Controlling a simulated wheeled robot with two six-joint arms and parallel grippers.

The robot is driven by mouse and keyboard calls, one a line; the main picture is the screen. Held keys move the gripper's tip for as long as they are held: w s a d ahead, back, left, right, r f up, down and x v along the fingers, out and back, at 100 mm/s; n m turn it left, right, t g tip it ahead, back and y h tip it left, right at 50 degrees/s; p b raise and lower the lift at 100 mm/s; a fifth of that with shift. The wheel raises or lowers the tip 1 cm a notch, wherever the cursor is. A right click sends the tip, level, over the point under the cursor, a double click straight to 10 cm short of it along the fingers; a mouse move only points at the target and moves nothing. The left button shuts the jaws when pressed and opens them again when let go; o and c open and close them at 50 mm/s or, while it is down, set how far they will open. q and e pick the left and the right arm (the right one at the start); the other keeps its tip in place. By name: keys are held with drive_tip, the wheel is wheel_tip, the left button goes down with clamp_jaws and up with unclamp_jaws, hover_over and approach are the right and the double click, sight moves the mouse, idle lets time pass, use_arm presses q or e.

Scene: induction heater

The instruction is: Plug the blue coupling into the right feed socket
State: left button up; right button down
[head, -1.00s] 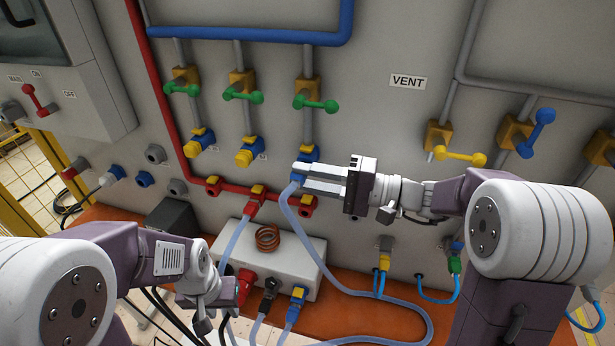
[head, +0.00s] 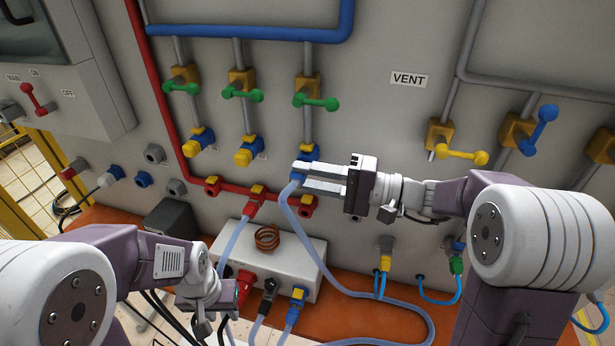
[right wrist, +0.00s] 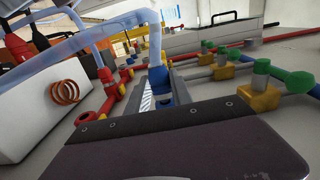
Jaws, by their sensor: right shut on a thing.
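The blue coupling (head: 296,178) is on the end of a pale blue hose and sits between the fingertips of my right gripper (head: 301,180). In the right wrist view the coupling (right wrist: 161,97) shows between the fingers (right wrist: 164,92), with the hose rising from it. The right feed socket (head: 309,154), blue and yellow, hangs below the rightmost green-handled valve. The coupling is just below and left of it; the fingers partly hide the gap, so I cannot tell whether they touch. My left gripper (head: 238,293) is low, near the white box; its jaws are unclear.
Two more blue and yellow feed sockets (head: 247,150) line up to the left. A red manifold pipe (head: 232,190) runs just below. The white box (head: 312,258) with a copper coil (head: 267,238) stands on the orange ledge (head: 375,312). The hose loops down to the right.

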drive_tip(key=shift+w+d, duration=0.2)
drive_tip(key=shift+w, duration=0.4)
idle(0.6)
drive_tip(key=c, duration=1.1)
unclamp_jaws()
drive_tip(key=shift+o, duration=0.2)
drive_tip(key=shift+w, duration=0.2)
drive_tip(key=shift+s, duration=0.15)
